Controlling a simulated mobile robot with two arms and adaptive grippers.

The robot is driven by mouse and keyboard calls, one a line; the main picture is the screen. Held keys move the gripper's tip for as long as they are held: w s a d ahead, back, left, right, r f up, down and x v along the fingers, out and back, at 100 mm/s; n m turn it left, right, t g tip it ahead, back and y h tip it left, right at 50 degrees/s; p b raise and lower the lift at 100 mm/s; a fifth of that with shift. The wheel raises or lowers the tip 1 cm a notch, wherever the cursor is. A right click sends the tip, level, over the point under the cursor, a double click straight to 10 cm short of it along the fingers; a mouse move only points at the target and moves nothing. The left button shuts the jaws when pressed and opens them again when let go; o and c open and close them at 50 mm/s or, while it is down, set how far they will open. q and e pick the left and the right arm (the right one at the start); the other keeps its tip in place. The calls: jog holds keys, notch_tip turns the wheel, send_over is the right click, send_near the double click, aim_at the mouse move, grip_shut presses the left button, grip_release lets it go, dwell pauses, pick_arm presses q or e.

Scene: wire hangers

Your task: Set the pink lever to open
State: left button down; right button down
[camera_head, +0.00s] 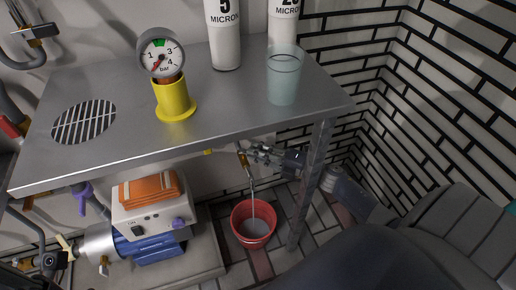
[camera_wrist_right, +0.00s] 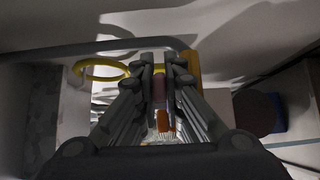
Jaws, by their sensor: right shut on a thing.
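My right gripper (camera_head: 252,153) reaches in from the right under the sink's metal top and is beside a brass tap with a downward spout (camera_head: 249,176). In the right wrist view its fingers (camera_wrist_right: 159,85) are closed around a small dull pink piece (camera_wrist_right: 158,90), which looks like the pink lever. The fingers cover most of it, so its exact angle cannot be told. In the head view the lever is hidden by the gripper. A thin pale stream (camera_head: 253,207) runs from the spout into a red bucket (camera_head: 235,222). My left gripper is not in view.
The metal table (camera_head: 225,110) carries a pressure gauge (camera_head: 160,55) on a yellow stand (camera_head: 173,100), a clear cup (camera_head: 284,78) and white filter cylinders (camera_head: 224,35). Its leg (camera_head: 312,185) stands close to my right arm. A blue pump (camera_head: 150,245) is below left.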

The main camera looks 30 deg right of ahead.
jog(key=c, duration=2)
grip_release()
jog(key=shift+o, duration=0.2)
jog(key=v, duration=1.2)
